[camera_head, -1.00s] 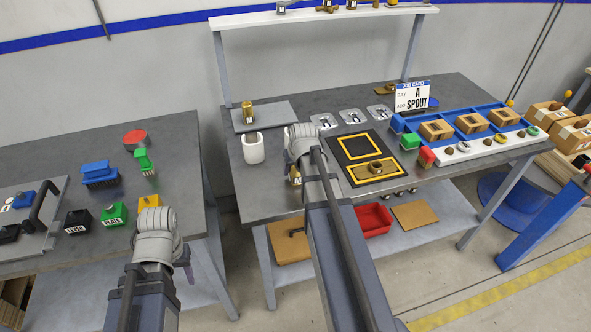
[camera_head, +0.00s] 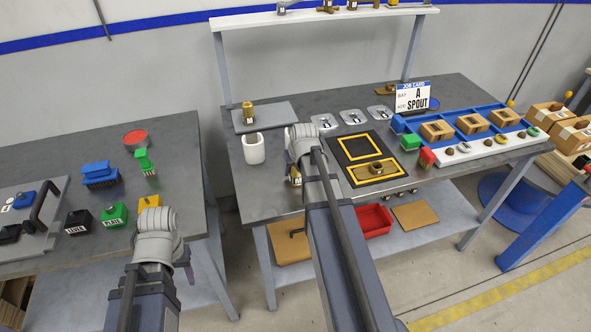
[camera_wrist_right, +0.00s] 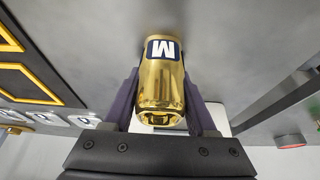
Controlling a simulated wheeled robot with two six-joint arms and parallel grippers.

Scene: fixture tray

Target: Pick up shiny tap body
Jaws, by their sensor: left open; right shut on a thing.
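The shiny gold tap body (camera_wrist_right: 160,95), with a dark blue label reading M, is between the two purple fingers of my right gripper (camera_wrist_right: 163,78) in the right wrist view. The fingers are shut on its sides. In the head view, a small part of this body (camera_head: 295,179) shows beside my right wrist, over the front left of the workbench; the fingers are hidden there. I cannot tell whether the body touches the bench. My left gripper (camera_head: 152,222) is over the front edge of the left table, open, its fingers mostly hidden by the wrist.
A white cup (camera_head: 253,149) stands left of my right wrist. Another brass piece (camera_head: 248,113) stands on a grey plate behind it. A black mat with yellow squares (camera_head: 358,147) lies to the right, with a blue tray (camera_head: 466,112) beyond. Coloured blocks and brushes occupy the left table.

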